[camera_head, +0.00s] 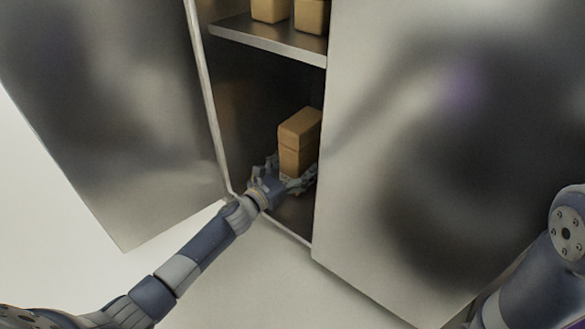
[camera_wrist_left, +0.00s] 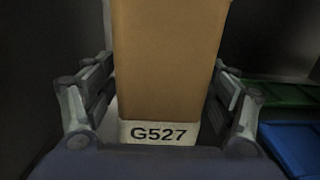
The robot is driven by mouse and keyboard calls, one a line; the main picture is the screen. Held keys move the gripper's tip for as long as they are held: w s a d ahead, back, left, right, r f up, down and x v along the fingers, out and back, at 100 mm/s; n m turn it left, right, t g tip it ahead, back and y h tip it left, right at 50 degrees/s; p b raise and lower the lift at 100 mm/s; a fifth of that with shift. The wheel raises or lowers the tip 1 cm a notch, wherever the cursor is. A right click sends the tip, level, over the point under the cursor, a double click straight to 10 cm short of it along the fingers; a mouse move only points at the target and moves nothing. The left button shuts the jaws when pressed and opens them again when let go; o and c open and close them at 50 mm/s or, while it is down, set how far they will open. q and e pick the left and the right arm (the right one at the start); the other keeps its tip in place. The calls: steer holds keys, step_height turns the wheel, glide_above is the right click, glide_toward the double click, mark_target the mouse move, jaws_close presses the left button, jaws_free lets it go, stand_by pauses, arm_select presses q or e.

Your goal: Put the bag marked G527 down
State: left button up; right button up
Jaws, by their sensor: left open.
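The brown bag marked G527 (camera_head: 299,143) stands upright inside the lower compartment of the metal cabinet. In the left wrist view the bag (camera_wrist_left: 170,60) fills the middle, with its white label and black "G527" at the bottom. My left gripper (camera_head: 289,182) is open, with one finger on each side of the bag's lower part. In the wrist view, gaps show between the fingers (camera_wrist_left: 160,105) and the bag. The bag's underside is hidden, so I cannot tell exactly what it rests on. My right gripper is out of view.
The cabinet's left door (camera_head: 110,110) stands open; a large metal panel (camera_head: 440,150) covers the right side. A shelf (camera_head: 265,38) above holds two brown packages (camera_head: 270,9). In the wrist view, green (camera_wrist_left: 280,95) and blue (camera_wrist_left: 292,145) objects lie right of the gripper.

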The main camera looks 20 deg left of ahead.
arm_select(q)
steer(key=shift+s+a+r+p, duration=0.15)
steer(key=shift+s+p, duration=0.3)
steer(key=shift+s, duration=0.1)
steer(key=p+v, duration=0.4)
steer(key=v, duration=0.5)
steer(key=shift+s+a+p, duration=0.1)
steer(key=shift+s+p, duration=0.25)
steer(key=shift+p, duration=0.05)
steer(key=shift+s+a, duration=0.2)
steer(key=shift+s, duration=0.35)
steer(key=shift+s, duration=0.1)
